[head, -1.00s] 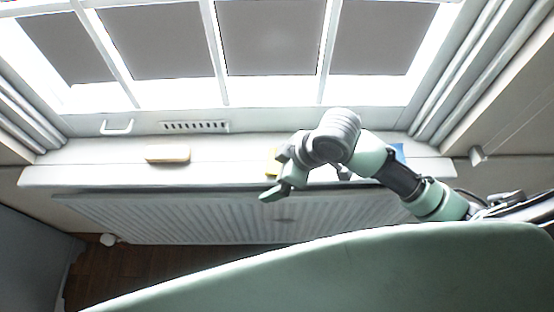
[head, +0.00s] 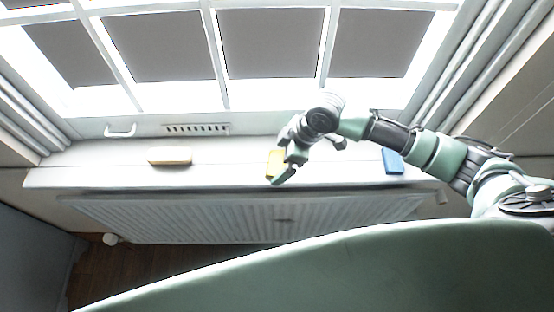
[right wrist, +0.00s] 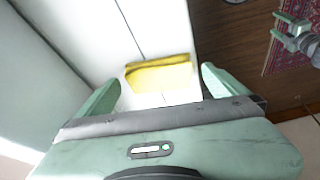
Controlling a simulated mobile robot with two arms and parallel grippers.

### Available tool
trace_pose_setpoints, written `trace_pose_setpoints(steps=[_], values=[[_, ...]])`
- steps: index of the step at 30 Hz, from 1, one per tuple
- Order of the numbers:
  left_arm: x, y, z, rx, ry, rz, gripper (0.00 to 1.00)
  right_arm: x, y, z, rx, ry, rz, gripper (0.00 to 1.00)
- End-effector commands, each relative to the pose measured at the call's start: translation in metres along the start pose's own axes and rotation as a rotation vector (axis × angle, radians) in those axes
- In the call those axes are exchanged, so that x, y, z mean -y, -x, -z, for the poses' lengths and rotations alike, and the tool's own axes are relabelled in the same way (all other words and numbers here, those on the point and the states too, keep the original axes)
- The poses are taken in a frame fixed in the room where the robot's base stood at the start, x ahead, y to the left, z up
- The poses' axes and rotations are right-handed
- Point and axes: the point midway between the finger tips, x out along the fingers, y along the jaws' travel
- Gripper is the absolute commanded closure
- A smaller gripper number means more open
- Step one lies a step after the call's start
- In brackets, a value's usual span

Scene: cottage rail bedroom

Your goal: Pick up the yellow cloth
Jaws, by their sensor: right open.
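The yellow cloth (head: 274,162) lies on the white windowsill (head: 225,174), partly hidden behind my right gripper in the head view. My right gripper (head: 311,161) is over the sill at the cloth's right side. In the right wrist view the cloth (right wrist: 158,76) is a flat yellow piece with a darker fold along its far edge. It lies between the lines of the two spread green fingers of my right gripper (right wrist: 160,77), which is open and empty. A small green and grey gripper, apparently my left one (right wrist: 292,30), shows at the upper right edge; its jaw state is unclear.
A tan block-like item (head: 170,156) lies on the sill to the left, and a blue item (head: 393,161) to the right. The window stands behind the sill, with a handle (head: 120,130). A ribbed radiator (head: 200,218) is below. A patterned rug (right wrist: 290,60) lies on the wooden floor.

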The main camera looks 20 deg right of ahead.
Motion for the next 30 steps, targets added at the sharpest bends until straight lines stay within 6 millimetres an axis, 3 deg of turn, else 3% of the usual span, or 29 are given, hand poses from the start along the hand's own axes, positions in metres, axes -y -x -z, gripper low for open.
trace_pose_setpoints(steps=[9,15,16,25,30], values=[[0.0,0.001,0.0,0.0,0.001,0.0,0.37,0.0,-0.008,0.0,0.0,0.001,-0.002,0.0],[0.0,0.001,0.0,0.0,0.001,0.0,0.37,0.0,-0.008,0.0,0.0,0.001,-0.002,0.56],[0.0,0.001,0.0,0.0,0.001,0.0,0.37,0.0,-0.008,0.0,0.0,0.001,-0.001,0.61],[0.0,0.001,0.0,0.001,0.002,0.0,0.37,0.0,-0.006,0.001,-0.001,0.001,-0.002,0.62],[0.0,-0.002,-0.001,0.001,0.002,0.0,0.37,-0.001,0.006,0.006,-0.003,0.003,-0.003,0.62]])
